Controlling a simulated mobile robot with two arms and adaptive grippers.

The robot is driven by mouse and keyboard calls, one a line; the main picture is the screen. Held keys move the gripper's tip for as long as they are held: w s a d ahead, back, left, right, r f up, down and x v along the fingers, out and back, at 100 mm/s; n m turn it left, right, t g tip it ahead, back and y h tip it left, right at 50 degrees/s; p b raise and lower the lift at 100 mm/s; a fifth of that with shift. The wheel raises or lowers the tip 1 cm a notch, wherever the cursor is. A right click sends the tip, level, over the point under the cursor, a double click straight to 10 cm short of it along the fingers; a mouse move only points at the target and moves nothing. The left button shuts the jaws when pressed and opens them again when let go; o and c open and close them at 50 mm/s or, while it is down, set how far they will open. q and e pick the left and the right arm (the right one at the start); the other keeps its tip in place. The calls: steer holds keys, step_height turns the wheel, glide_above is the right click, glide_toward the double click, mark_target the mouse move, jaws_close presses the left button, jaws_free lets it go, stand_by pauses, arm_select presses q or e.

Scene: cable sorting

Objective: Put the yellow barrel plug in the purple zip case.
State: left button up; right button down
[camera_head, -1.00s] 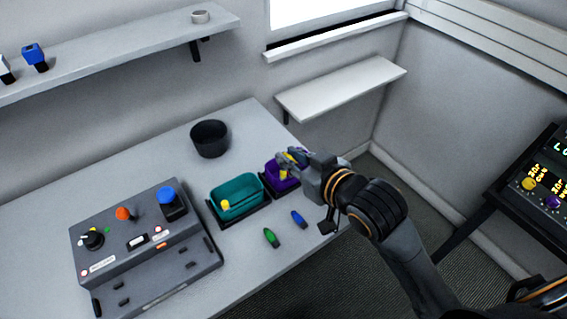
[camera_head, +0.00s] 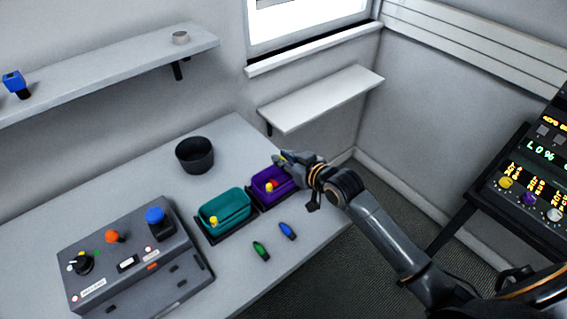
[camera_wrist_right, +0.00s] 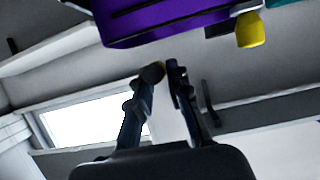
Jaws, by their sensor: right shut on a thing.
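The purple zip case (camera_head: 287,187) stands open at the right end of the table. A yellow piece (camera_head: 269,187) and a small red piece (camera_head: 274,182) show inside it. My right gripper (camera_head: 279,159) is above the case's far edge. My left gripper is not in view.
A teal case (camera_head: 225,203) with a yellow piece inside stands left of the purple one. A green plug (camera_head: 261,250) and a blue plug (camera_head: 287,231) lie in front. A black bowl (camera_head: 195,156) and a grey control box (camera_head: 140,262) are further left. A low shelf (camera_head: 320,100) is behind.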

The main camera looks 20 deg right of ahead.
step_height(320, 180, down, 2)
steer(key=shift+s, duration=0.1)
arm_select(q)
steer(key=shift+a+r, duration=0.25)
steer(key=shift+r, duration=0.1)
arm_select(e)
steer(key=shift+f, duration=0.7)
steer(key=c, duration=1.3)
jaws_free()
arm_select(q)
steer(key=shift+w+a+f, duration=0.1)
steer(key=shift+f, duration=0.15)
arm_select(e)
steer(key=shift+r, duration=0.1)
